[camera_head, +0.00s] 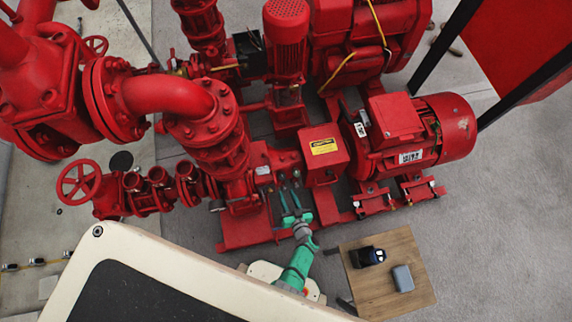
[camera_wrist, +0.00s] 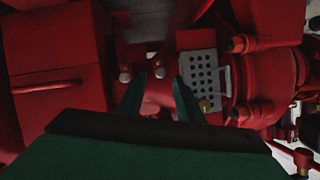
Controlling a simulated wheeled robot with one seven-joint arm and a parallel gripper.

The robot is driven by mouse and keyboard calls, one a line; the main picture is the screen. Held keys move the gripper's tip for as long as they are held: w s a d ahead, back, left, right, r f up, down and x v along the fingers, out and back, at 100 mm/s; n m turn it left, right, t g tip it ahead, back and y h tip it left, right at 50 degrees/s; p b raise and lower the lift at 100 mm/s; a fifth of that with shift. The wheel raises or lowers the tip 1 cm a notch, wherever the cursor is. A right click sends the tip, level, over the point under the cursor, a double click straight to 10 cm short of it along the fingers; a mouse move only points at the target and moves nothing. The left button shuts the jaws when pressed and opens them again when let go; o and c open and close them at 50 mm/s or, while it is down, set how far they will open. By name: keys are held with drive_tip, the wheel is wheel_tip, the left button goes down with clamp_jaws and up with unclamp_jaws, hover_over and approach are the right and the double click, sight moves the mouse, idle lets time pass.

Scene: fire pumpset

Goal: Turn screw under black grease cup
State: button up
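My gripper (camera_head: 289,183) is green and reaches into the pump frame, beside the red box with a yellow label. In the wrist view my gripper (camera_wrist: 156,88) has its two fingers spread apart, with dark red metal seen between them. Two small pale round heads, a left one (camera_wrist: 126,74) and a right one (camera_wrist: 159,72), show just beyond the fingertips. I cannot tell whether either is the screw. A small brass-coloured piece (camera_wrist: 205,104) lies right of the right finger. I cannot make out a black grease cup in either view.
A perforated grey plate (camera_wrist: 200,72) is close to the right finger. The red labelled box (camera_head: 325,155) and the red motor (camera_head: 410,135) stand to the right. Pipes and a handwheel (camera_head: 78,182) are left. A wooden table (camera_head: 365,295) is at the lower right.

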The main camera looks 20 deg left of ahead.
drive_tip(key=shift+x, duration=0.9)
clamp_jaws()
drive_tip(key=shift+s, duration=0.1)
drive_tip(key=n+h, duration=0.1)
drive_tip(key=n, duration=0.1)
drive_tip(key=n+t+h, duration=0.1)
drive_tip(key=shift+s+a+n+t, duration=0.2)
drive_tip(key=shift+a+n+t, duration=0.1)
drive_tip(key=shift+a+n, duration=0.1)
drive_tip(key=shift+s+a+f+n+t+h, duration=0.1)
drive_tip(key=shift+n+t+h, duration=0.35)
drive_tip(key=shift+n, duration=0.45)
drive_tip(key=shift+a+f+n+t+h, duration=0.1)
drive_tip(key=shift+n+t+h, duration=0.35)
drive_tip(key=shift+n, duration=0.45)
drive_tip(key=shift+r, duration=0.1)
